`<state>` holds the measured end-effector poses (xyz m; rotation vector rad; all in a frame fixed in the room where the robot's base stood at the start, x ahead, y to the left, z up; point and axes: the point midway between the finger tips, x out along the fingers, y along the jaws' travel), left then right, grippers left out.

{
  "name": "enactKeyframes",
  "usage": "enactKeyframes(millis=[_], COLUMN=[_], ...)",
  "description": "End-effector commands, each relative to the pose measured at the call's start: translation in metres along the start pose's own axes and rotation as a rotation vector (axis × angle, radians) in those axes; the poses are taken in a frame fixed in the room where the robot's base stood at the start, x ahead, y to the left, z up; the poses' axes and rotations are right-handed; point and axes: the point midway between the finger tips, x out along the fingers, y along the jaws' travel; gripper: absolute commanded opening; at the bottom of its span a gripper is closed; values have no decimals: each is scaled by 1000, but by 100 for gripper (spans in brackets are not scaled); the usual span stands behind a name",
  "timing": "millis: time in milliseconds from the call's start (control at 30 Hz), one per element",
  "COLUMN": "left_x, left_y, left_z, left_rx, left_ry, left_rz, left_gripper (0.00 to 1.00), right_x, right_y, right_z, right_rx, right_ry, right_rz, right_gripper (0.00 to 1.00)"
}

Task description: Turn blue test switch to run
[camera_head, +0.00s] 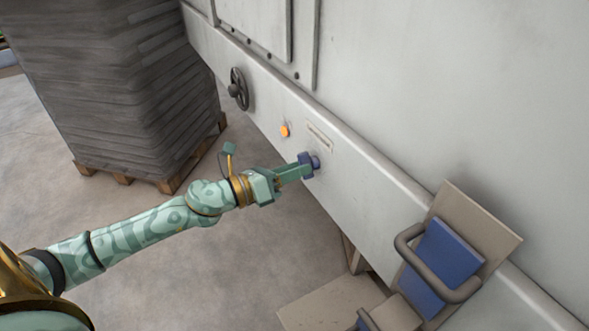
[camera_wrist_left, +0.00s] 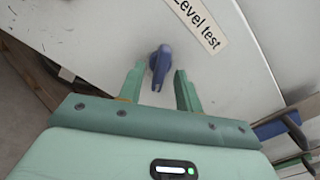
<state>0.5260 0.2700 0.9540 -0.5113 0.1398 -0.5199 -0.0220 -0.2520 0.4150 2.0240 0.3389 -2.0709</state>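The blue test switch (camera_head: 309,162) is a small blue knob on the sloping light panel of the machine. In the left wrist view the blue switch (camera_wrist_left: 161,66) sits beside a label reading "Level test" (camera_wrist_left: 203,21). My left gripper (camera_head: 296,171) reaches the panel from the left. In the wrist view its two green fingers (camera_wrist_left: 158,87) are apart, one on each side of the switch handle, with gaps visible on both sides. The fingers look open and hold nothing. My right gripper is not in view.
An orange button (camera_head: 285,131) and a dark handwheel (camera_head: 238,89) are on the panel further left. A blue pad behind a grey bar (camera_head: 446,262) is at lower right. A stacked pallet (camera_head: 125,95) stands at upper left. The floor between is clear.

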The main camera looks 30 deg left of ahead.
Motion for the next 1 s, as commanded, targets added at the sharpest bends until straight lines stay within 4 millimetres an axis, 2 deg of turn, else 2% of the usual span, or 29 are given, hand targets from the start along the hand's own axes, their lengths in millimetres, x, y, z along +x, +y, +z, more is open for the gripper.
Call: enactKeyframes(millis=[300,333,433,467,767,1000], left_x=[4,4,4,4,3,3], left_y=[0,0,0,0,0,-1], left_z=[0,0,0,0,0,2], left_rx=[0,0,0,0,-15,-112], left_ry=[0,0,0,0,-1,-2], left_rz=[0,0,0,0,0,1], left_gripper=[35,32,4,0,0,0], right_x=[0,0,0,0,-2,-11], right_y=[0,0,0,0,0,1], right_z=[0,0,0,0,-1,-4], right_rx=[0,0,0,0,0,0], right_ry=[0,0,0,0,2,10], right_rz=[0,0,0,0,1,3], right_gripper=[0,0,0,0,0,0])
